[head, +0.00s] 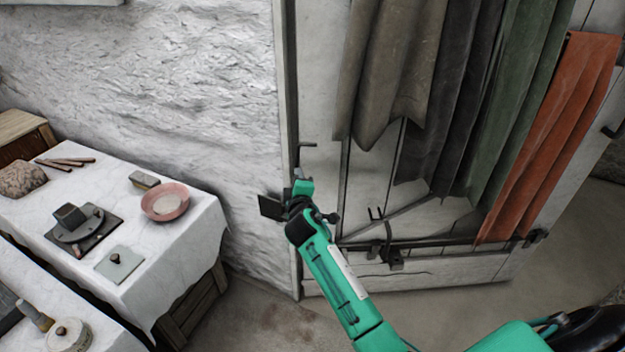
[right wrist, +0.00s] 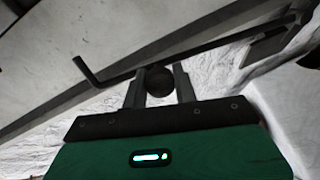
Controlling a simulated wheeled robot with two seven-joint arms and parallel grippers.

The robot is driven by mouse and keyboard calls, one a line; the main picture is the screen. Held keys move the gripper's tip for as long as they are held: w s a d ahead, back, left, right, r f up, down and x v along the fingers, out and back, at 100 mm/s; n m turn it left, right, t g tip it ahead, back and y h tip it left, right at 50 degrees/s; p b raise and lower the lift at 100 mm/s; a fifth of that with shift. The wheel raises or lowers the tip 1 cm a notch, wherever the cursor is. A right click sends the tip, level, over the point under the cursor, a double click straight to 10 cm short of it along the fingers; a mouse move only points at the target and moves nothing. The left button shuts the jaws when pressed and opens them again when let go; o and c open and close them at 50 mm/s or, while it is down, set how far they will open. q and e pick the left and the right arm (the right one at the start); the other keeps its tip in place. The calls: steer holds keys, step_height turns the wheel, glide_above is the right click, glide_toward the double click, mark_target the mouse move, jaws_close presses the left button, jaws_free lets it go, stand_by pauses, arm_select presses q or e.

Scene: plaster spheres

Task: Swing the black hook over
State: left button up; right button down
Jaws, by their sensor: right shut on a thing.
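The black hook (right wrist: 195,47) is a long thin rod with one bent end. It runs slantwise across the right wrist view, just beyond my fingertips. A dark round knob (right wrist: 158,80) sits between the two fingers of my right gripper (right wrist: 158,86), which is shut on it. In the head view the hook's bent end (head: 307,145) shows above my right gripper (head: 299,176), at the left edge of the plank door (head: 365,170). The rest of the hook there is hidden by the gripper. My left gripper is not in view.
Grey, green and orange cloths (head: 545,140) hang on the door. A small bracket (head: 378,213) and a dark bar cross its lower part. At left, a white-covered table (head: 190,240) holds a pink bowl (head: 165,198) and tools. Floor between is clear.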

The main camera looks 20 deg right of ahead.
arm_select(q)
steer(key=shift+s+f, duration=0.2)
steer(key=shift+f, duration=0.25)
arm_select(e)
steer(key=shift+w+a+n, duration=0.2)
steer(key=shift+a+n, duration=0.2)
steer(key=shift+a, duration=0.25)
steer(key=shift+w+a+n, duration=0.25)
steer(key=shift+a+n, duration=0.15)
steer(key=shift+a, duration=0.3)
steer(key=shift+w+a+n, duration=0.2)
steer(key=shift+a+n, duration=0.2)
steer(key=shift+a, duration=0.25)
steer(key=c, duration=1.1)
jaws_free()
steer(key=shift+w+a, duration=0.1)
steer(key=shift+a, duration=0.05)
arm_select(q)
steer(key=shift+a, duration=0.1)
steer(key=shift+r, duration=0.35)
arm_select(e)
steer(key=v, duration=1.4)
steer(key=shift+w, duration=0.1)
